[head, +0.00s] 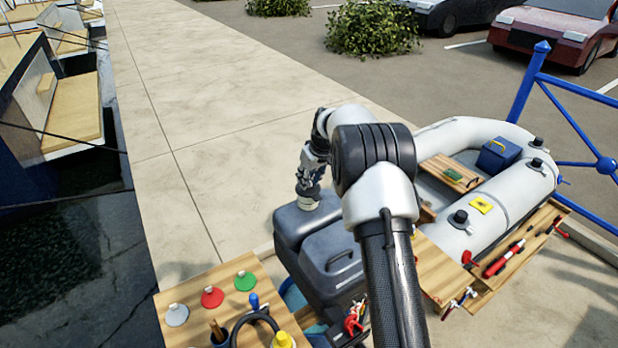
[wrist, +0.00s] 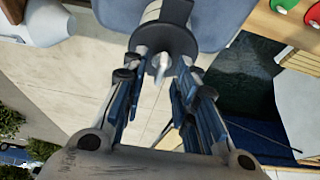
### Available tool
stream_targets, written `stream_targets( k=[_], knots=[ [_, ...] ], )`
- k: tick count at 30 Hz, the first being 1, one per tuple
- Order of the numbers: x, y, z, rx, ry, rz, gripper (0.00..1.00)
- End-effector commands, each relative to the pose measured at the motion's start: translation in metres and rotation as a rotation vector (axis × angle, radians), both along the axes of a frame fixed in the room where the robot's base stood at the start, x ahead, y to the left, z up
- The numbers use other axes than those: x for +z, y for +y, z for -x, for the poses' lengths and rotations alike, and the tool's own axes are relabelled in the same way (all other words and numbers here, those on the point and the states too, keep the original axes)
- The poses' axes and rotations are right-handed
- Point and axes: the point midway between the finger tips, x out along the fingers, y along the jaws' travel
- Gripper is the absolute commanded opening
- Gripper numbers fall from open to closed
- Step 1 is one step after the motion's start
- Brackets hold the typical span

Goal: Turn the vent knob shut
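The vent knob stands on top of a dark grey tank (head: 290,222). In the head view the knob (head: 308,204) shows as a small pale round piece directly under my gripper (head: 309,184). In the wrist view the knob (wrist: 164,36) is a dark round cap with a paler band and a pale pointed piece in its middle. My gripper (wrist: 162,62) has its two fingers apart, one on each side of that pale piece. A gap shows between the fingertips and it; I cannot tell whether either touches the cap. The knob's markings are hidden.
A second grey tank (head: 333,262) stands close beside. A wooden bench (head: 165,302) with grey, red (head: 212,297) and green cones is at lower left. An inflatable boat (head: 512,195) lies to the right. The pale walkway (head: 215,110) behind is clear.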

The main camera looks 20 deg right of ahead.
Motion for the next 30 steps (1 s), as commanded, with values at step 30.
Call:
stream_targets(
  k=[30],
  knots=[
    [0.0006, 0.0003, 0.0003, -0.016, 0.000, 0.000, 0.00]
  ],
)
